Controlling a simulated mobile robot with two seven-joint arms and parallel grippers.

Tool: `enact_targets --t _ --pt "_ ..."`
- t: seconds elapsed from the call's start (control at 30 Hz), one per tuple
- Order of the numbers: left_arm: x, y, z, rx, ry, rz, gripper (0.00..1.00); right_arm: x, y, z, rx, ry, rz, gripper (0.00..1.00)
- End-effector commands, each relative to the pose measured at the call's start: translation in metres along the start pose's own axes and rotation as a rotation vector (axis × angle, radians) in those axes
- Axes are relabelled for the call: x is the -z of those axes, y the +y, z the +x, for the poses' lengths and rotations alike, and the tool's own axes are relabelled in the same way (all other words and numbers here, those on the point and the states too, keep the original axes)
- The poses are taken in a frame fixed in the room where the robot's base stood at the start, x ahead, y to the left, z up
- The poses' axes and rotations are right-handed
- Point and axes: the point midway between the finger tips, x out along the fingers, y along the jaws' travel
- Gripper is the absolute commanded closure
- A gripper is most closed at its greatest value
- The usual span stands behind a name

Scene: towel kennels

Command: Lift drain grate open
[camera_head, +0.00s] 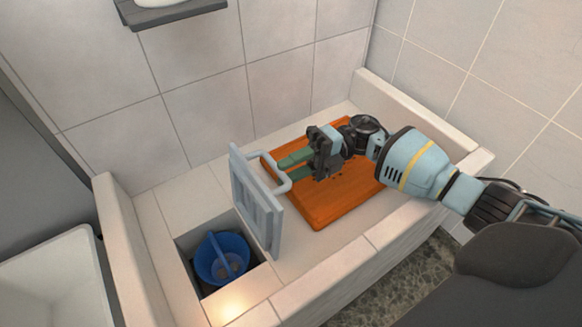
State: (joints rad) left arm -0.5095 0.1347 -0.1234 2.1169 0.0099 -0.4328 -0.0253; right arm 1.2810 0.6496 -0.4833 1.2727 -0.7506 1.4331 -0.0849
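The drain grate (257,205) is a grey slatted panel standing nearly upright at the right edge of the square drain opening (187,246). Its pale loop handle (287,186) sticks out on the right side. My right gripper (284,169) is at the handle, its two green fingers pointing left toward the grate. A gap shows between the fingers, so it looks open. The fingers hide part of the handle, and I cannot tell whether they touch it. My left gripper is out of view.
A blue bucket (236,244) sits in the drain opening. An orange board (325,205) lies on the tiled floor under my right gripper. A raised tiled curb (345,276) borders the basin. A white tub (55,285) stands at left, and a dark shelf (175,12) hangs above.

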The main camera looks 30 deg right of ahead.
Motion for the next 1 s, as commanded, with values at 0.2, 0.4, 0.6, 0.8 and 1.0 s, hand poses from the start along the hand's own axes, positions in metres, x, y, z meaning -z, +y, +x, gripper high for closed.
enact_targets --t 0.2,0.4,0.6,0.8,1.0 --pt "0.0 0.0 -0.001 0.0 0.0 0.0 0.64 -0.001 0.001 -0.022 0.001 -0.004 -0.001 0.66" --pt "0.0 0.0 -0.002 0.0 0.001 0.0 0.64 -0.001 0.0 -0.054 0.002 -0.003 0.001 0.66" --pt "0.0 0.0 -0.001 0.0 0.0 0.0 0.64 0.0 -0.001 -0.073 0.001 -0.001 0.002 0.66" --pt "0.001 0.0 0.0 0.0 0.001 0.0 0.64 0.0 -0.001 -0.078 0.0 0.0 0.001 0.66" --pt "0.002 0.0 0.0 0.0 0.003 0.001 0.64 0.0 -0.001 -0.077 0.001 0.0 0.001 0.66"
